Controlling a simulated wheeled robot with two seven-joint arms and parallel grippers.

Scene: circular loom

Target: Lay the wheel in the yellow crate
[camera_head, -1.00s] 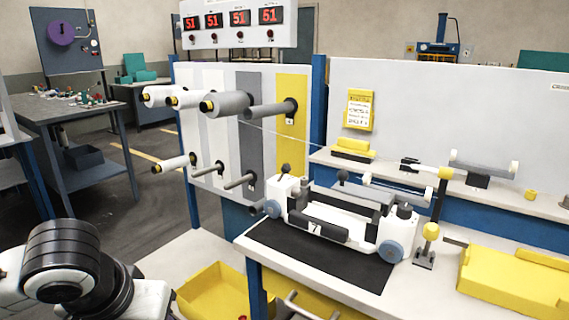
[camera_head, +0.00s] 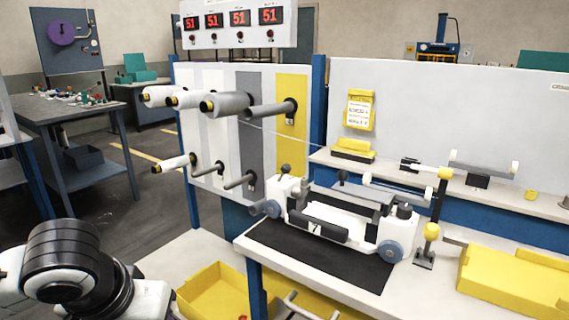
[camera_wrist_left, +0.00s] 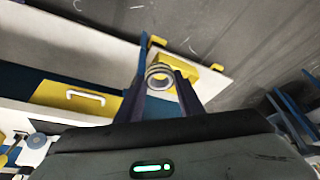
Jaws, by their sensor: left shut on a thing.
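In the left wrist view my left gripper (camera_wrist_left: 162,82) is shut on the wheel (camera_wrist_left: 160,74), a small pale ring-shaped piece between the fingertips. The fingers partly cover it. The yellow crate (camera_head: 208,282) stands on a pale low surface at the bottom of the head view, left of the loom table, and is cut off by the frame. In the left wrist view, part of a yellow crate (camera_wrist_left: 196,78) shows behind the fingers and the wheel. I cannot tell the height of the wheel above it. My right gripper is in neither view.
The loom table (camera_head: 262,238) with a black mat and a white loom carriage (camera_head: 325,215) stands right of the crate. A blue post (camera_head: 256,290) rises beside the crate. A spool rack (camera_head: 215,140) stands behind. A yellow drawer (camera_wrist_left: 70,97) with a white handle shows in the wrist view.

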